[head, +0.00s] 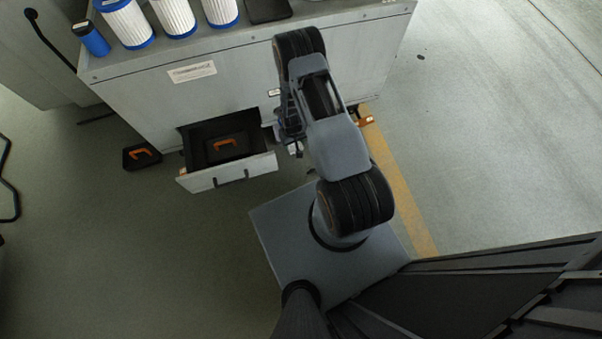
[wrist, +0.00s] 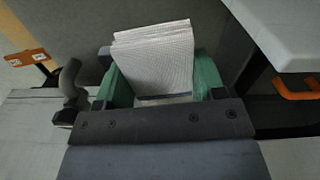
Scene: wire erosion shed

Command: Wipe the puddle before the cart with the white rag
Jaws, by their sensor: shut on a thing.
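My gripper (wrist: 157,82) has green fingers and is shut on the white rag (wrist: 153,50). The rag is a folded, textured cloth that stands out beyond the fingers in the wrist view. In the head view my arm covers most of the gripper, and the rag cannot be made out there. The gripper end is close to the front of a grey drawer unit (head: 325,70), to the right of its open drawer. I cannot tell whether this unit is the cart. I cannot make out a puddle in either view.
The open drawer (head: 228,173) juts out and holds a black case with an orange handle (head: 226,144). A similar case (head: 142,156) lies on the floor at left. Blue-ended white filters (head: 173,15) stand on the unit. An orange item (wrist: 28,57) is near the gripper.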

